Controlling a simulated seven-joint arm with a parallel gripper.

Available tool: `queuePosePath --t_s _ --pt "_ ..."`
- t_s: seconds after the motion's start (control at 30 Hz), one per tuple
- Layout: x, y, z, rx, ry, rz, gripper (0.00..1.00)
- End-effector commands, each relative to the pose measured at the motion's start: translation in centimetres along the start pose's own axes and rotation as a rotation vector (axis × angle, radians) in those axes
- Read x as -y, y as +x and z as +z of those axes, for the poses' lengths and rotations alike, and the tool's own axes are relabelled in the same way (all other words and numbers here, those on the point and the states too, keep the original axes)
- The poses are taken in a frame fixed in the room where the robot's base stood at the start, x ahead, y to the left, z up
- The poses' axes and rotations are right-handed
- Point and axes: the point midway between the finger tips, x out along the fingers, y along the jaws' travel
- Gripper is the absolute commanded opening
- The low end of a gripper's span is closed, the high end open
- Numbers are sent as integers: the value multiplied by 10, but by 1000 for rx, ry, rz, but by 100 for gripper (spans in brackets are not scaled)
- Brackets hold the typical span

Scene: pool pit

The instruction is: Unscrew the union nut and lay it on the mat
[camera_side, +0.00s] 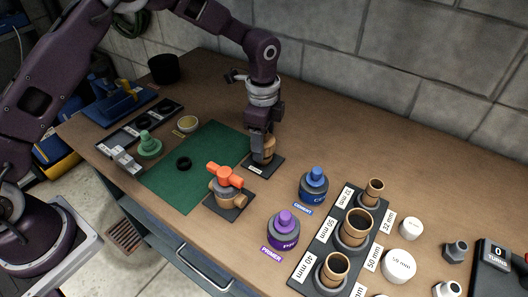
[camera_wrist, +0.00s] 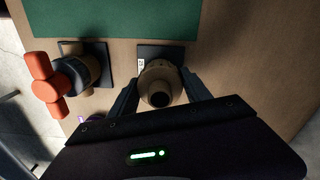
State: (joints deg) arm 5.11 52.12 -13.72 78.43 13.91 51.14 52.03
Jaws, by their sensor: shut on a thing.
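The tan union nut (camera_side: 268,144) is at a fitting on a small dark plate (camera_side: 279,168) with a white label, right of the green mat (camera_side: 200,150). My gripper (camera_side: 262,150) points down over it and is shut on it. In the wrist view the tan round part (camera_wrist: 160,82), with a dark bore, sits between the two fingers (camera_wrist: 160,95). The fingers hide part of it in the side view, so I cannot tell whether it is still seated. A black ring (camera_side: 184,163) lies on the mat, which is otherwise bare.
An orange-handled valve (camera_side: 224,177) stands close by, at the mat's front corner. Blue (camera_side: 314,184) and purple (camera_side: 284,230) pots and a rack of tan sockets (camera_side: 357,228) stand to the right. A counter (camera_side: 497,254) reads 0. A green pot (camera_side: 149,144) stands left of the mat.

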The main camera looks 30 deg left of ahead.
Motion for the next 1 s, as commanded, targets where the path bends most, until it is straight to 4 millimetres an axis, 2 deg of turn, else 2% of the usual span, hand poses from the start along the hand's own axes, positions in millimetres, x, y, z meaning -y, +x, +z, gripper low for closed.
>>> queuePosePath --t_s 0.63,1.0 --pt "1 -42 0 -1 0 -2 11" --pt "0 -46 0 -1 -1 -1 11"
